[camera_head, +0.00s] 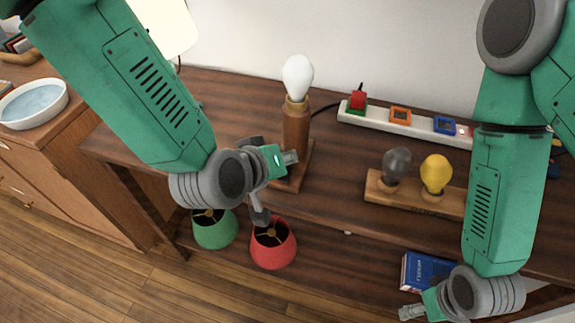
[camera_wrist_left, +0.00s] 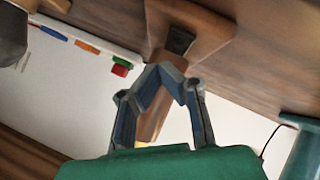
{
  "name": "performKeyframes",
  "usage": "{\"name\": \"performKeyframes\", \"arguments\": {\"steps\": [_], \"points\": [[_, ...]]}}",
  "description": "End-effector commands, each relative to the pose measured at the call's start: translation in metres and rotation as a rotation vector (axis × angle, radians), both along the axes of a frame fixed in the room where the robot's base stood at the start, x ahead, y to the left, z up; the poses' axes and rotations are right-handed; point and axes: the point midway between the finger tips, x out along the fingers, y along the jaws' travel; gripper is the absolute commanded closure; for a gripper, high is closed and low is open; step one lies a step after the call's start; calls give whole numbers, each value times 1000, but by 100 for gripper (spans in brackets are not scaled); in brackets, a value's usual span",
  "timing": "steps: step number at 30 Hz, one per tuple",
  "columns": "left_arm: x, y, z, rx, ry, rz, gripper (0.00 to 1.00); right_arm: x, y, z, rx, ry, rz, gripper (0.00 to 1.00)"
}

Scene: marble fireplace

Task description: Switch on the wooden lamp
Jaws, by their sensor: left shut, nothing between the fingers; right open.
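The wooden lamp (camera_head: 296,127) stands upright on the desk with a bare white bulb (camera_head: 298,77) in its socket; the bulb shows no clear glow. My left gripper (camera_head: 260,213) is at the lamp's front left, low by its base, partly covering it. In the left wrist view the lamp post (camera_wrist_left: 152,122) lies behind the shut, empty left fingers (camera_wrist_left: 165,76). A dark switch (camera_wrist_left: 180,40) shows on the lamp's base beyond the fingertips; I cannot tell whether they touch it. My right gripper (camera_head: 428,306) is open at the bottom right, its fingers largely cut off.
A power strip (camera_head: 376,118) with coloured switches lies behind. A wooden holder (camera_head: 381,187) carries a grey bulb (camera_head: 396,163) and a yellow bulb (camera_head: 436,173). Green (camera_head: 214,231) and red (camera_head: 273,246) shades and a blue box (camera_head: 424,271) sit lower down. A white bowl (camera_head: 34,103) is at left.

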Motion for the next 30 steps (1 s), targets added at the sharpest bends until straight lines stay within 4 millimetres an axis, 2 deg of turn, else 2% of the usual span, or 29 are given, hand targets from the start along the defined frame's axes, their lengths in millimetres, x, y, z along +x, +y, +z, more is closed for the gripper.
{"name": "performKeyframes", "arguments": {"steps": [30], "points": [[1, 0, -10, 0, 0, 0, 100, 0, 0, -4, 0, 0, 0, 35]]}}
